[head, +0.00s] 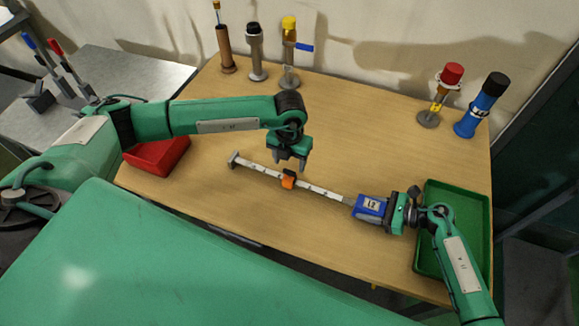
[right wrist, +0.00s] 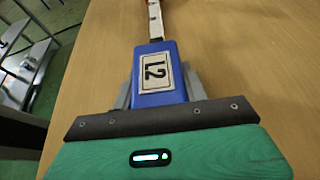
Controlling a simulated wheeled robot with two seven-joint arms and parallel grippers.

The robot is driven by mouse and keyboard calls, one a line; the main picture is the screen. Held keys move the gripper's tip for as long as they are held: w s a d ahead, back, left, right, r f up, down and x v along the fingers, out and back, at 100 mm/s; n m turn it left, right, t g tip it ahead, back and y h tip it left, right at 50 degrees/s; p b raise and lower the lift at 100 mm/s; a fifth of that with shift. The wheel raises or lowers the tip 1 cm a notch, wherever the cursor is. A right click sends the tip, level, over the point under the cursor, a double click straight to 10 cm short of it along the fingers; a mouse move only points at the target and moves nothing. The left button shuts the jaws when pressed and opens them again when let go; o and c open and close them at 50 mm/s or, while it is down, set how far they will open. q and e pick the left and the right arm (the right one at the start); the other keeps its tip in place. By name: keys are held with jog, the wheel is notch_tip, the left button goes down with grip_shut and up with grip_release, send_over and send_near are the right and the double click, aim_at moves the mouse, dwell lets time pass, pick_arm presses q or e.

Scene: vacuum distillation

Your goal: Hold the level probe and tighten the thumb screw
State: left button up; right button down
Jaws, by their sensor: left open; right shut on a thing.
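The level probe has a blue handle (head: 369,208) marked L2 and a long pale graduated rod (head: 322,192). A small orange-and-black slider (head: 288,180) sits on the rod; I cannot make out a thumb screw clearly on it. The rod's far end carries a grey crosspiece (head: 234,160). My right gripper (head: 389,213) is shut on the blue handle, with a jaw on either side of it in the right wrist view (right wrist: 160,85). My left gripper (head: 288,165) is open, pointing down, empty, just above and behind the slider.
A red tray (head: 157,157) lies at the left and a green tray (head: 453,202) at the right. Several upright instruments stand along the back, including a blue black-capped cylinder (head: 483,103) and a red-topped stand (head: 441,93).

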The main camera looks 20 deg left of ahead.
aim_at(289, 170)
pick_arm(q)
jog(key=shift+f, duration=1.85)
jog(key=c, duration=1)
